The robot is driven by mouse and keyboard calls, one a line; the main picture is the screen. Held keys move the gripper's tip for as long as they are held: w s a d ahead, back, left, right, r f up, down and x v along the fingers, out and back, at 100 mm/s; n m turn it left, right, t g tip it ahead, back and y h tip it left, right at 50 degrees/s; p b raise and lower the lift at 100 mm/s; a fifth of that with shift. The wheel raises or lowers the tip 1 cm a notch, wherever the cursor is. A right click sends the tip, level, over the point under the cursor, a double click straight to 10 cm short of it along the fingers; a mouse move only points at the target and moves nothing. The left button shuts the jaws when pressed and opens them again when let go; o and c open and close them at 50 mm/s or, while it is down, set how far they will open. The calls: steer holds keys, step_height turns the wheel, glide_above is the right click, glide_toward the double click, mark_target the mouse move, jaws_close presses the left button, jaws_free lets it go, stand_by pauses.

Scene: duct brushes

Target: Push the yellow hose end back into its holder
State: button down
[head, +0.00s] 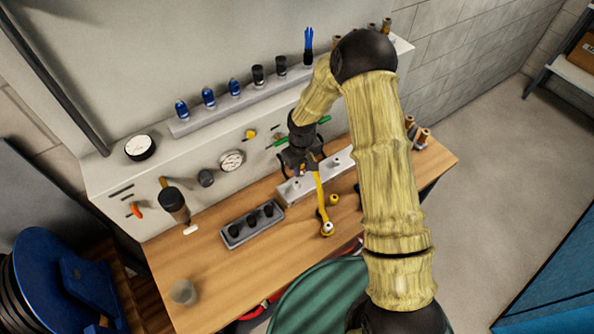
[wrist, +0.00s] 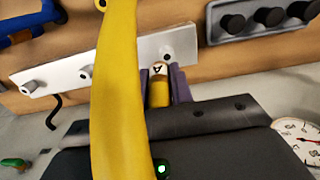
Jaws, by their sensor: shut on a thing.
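My gripper (head: 300,166) is shut on the yellow hose end, above the back of the wooden bench. In the wrist view the yellow hose end (wrist: 159,93), with a pale and dark tip, sits between the purple fingers (wrist: 160,88). The yellow hose (wrist: 118,90) crosses the wrist view close to the camera. In the head view the hose (head: 320,195) hangs down to a pale fitting at the bench's front. The white rail with short pegs (wrist: 108,62), seemingly the holder, lies just beyond the tip; it also shows in the head view (head: 308,184). I cannot tell whether they touch.
A grey block with black knobs (head: 237,233) stands left of the rail. A small yellow piece (head: 334,200) lies right of the hose. Behind is a panel with gauges (head: 232,160) and a shelf of blue and black fittings (head: 190,124). The bench's left front is mostly clear.

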glide_toward(334, 197)
steer(key=shift+d+r, duration=0.1)
steer(key=shift+r, duration=0.05)
steer(key=shift+f+b, duration=2.15)
steer(key=shift+f, duration=0.75)
steer(key=shift+f+b, duration=0.55)
stand_by(0.5)
steer(key=c, duration=1.1)
jaws_free()
steer(key=shift+s, duration=0.1)
steer(key=shift+c, duration=0.2)
steer(key=shift+r, duration=0.15)
step_height(334, 197, up, 17)
steer(key=b, duration=0.2)
steer(key=shift+b, duration=0.35)
steer(key=shift+r, duration=0.1)
